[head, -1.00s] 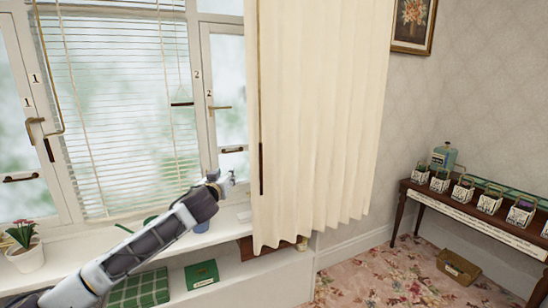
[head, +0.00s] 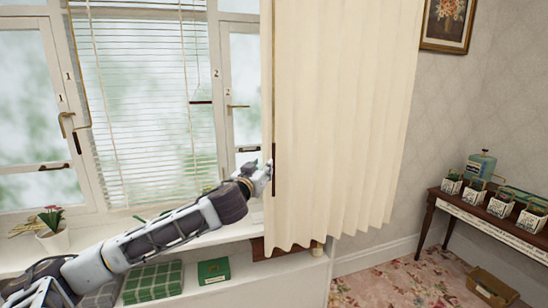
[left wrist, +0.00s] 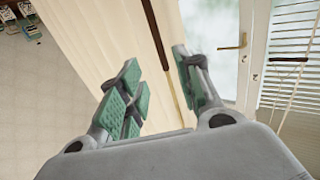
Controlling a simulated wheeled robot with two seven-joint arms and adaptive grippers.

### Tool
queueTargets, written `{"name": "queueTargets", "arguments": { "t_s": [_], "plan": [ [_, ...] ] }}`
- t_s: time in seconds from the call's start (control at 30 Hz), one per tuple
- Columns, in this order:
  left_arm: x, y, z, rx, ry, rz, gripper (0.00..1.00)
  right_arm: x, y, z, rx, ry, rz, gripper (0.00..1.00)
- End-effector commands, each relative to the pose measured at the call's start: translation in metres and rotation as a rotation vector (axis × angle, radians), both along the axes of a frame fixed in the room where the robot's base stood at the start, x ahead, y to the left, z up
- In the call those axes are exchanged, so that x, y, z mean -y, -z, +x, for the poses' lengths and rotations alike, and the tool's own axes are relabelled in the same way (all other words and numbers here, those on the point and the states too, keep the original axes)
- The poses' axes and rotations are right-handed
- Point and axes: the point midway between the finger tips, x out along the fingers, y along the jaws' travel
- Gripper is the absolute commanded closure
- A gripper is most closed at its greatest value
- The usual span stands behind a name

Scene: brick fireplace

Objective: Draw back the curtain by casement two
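The cream curtain (head: 345,120) hangs in folds over the right part of the window. A dark upright grip (head: 273,170) runs along its left edge. Casement two (head: 243,75) is just left of the curtain, marked 2, with a brass handle. My left gripper (head: 266,177) is at the curtain's left edge, beside the dark grip. In the left wrist view my left gripper (left wrist: 157,84) is open, its green pads apart. There the dark grip (left wrist: 156,36) appears beyond and between the fingertips, with the curtain (left wrist: 90,40) to the left; contact cannot be told. My right gripper is out of view.
A slatted blind (head: 150,100) covers the middle pane. A potted flower (head: 52,230) stands on the sill, and a green box (head: 213,271) lies below it. A side table (head: 475,212) with small baskets stands at the right.

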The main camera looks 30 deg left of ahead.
Motion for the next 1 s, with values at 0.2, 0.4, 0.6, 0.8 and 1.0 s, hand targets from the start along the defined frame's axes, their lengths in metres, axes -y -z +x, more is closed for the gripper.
{"name": "queueTargets", "arguments": {
  "t_s": [0.2, 0.4, 0.6, 0.8, 1.0],
  "plan": [
    [-0.001, -0.001, 0.004, 0.001, 0.0, -0.002, 0.66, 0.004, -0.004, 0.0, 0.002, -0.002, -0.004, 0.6],
    [-0.005, -0.002, 0.014, 0.001, -0.002, -0.002, 0.66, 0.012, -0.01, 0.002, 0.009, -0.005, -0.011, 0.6],
    [-0.008, -0.002, 0.028, 0.001, 0.0, -0.002, 0.66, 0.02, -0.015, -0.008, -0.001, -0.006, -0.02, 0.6],
    [-0.013, -0.003, 0.043, 0.002, -0.002, -0.003, 0.66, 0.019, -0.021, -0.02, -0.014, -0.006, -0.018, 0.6],
    [-0.017, -0.002, 0.058, 0.001, -0.001, -0.001, 0.66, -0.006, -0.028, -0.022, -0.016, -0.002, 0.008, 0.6]
  ]
}}
